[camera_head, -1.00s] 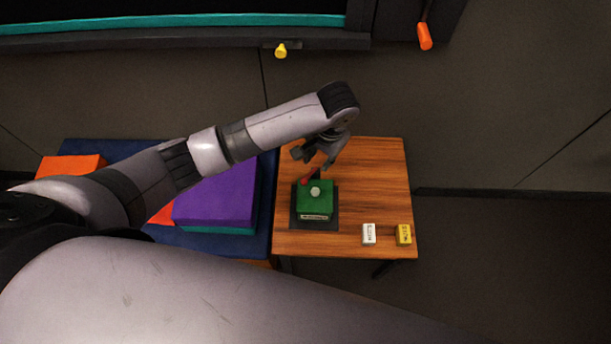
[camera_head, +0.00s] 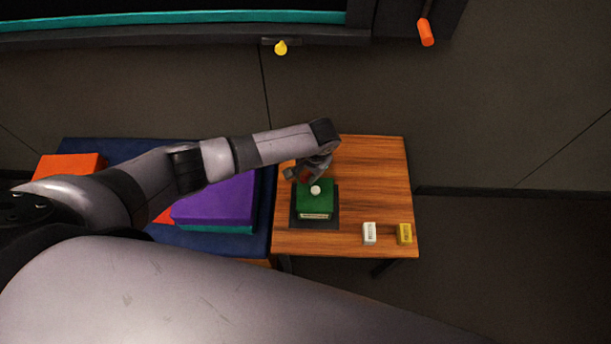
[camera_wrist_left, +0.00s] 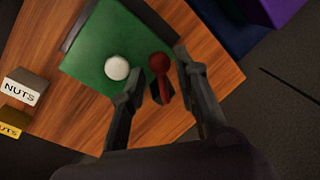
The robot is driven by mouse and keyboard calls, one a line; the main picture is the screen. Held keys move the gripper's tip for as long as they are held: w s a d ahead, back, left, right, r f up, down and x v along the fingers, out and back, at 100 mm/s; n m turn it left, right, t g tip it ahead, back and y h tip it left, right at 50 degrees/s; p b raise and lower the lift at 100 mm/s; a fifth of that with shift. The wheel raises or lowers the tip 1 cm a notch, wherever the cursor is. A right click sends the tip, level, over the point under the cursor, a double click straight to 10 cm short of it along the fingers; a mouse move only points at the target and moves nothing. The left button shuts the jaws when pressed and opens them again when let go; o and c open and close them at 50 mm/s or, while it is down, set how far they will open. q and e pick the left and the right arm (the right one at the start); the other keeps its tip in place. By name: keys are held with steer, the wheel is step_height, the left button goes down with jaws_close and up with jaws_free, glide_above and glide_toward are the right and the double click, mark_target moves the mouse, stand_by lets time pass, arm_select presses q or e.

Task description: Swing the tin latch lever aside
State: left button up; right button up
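The tin is a green box (camera_head: 308,206) with a white ball knob (camera_head: 315,189) on top and a label on its front. It sits on a dark base (camera_head: 333,221) on the wooden table. The latch lever, a red knob on a dark stem (camera_wrist_left: 158,64), sticks out at the tin's edge in the left wrist view. My left gripper (camera_head: 301,175) is at the tin's back edge. In the left wrist view its two fingers (camera_wrist_left: 159,62) are open, one on each side of the red lever; contact is unclear. My right gripper is not in view.
A white block (camera_head: 369,233) and a yellow block (camera_head: 404,233) stand at the table's front right. Purple (camera_head: 215,205) and orange blocks lie on a dark blue surface at left, under my left arm.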

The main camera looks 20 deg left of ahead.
arm_select(q)
steer(key=shift+a+f, duration=0.2)
steer(key=shift+f, duration=0.85)
steer(key=shift+c, duration=0.5)
jaws_close()
